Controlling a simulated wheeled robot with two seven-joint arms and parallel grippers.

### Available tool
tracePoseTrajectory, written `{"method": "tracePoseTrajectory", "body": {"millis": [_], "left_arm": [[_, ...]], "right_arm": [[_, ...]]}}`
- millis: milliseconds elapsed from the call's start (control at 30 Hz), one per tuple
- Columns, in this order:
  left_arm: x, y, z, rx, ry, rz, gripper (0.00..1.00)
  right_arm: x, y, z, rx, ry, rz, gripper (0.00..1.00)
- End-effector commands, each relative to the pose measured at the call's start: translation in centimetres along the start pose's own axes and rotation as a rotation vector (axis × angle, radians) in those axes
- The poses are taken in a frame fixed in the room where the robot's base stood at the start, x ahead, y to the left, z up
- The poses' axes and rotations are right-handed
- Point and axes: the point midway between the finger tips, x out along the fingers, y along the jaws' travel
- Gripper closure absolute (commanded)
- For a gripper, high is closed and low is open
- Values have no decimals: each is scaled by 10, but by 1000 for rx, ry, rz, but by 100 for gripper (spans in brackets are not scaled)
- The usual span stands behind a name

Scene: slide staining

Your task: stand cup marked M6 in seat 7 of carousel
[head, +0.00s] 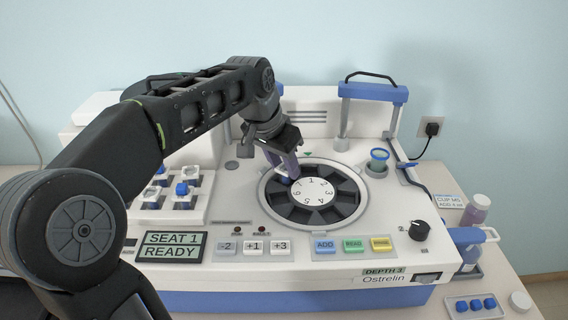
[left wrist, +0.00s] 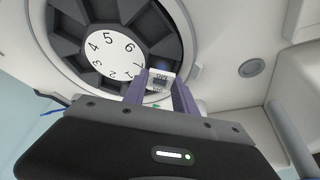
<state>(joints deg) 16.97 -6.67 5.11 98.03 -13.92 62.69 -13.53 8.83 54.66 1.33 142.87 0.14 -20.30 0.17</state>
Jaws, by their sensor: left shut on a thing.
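The carousel (head: 345,205) is a dark ring of open seats around a white numbered hub (head: 312,191), set in the white machine. It also shows in the left wrist view (left wrist: 66,50). My left gripper (head: 286,172), with purple fingers, points down at the ring's far left part. It is shut on a small white cup (left wrist: 161,80) with a dark-marked label too small to read. The cup is near the hub's 7 in the left wrist view. The fingers mostly hide it in the head view, and I cannot tell whether it touches a seat. My right gripper is not in view.
A white rack (head: 160,211) with several blue-and-white pieces stands left. The display (head: 172,246) reads "SEAT 1 READY". Push buttons (head: 253,246) and a black knob (head: 419,229) line the front.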

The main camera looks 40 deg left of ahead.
Motion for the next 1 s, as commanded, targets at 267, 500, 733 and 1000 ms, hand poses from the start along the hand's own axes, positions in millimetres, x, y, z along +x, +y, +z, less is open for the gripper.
{"method": "tracePoseTrajectory", "body": {"millis": [267,500,733,1000], "left_arm": [[2,0,1,0,0,0,51],[2,0,1,0,0,0,45],[-6,0,-3,0,1,0,45],[-45,0,-4,0,5,-1,45]], "right_arm": [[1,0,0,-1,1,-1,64],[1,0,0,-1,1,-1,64],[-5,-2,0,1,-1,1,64],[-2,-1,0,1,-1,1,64]]}}
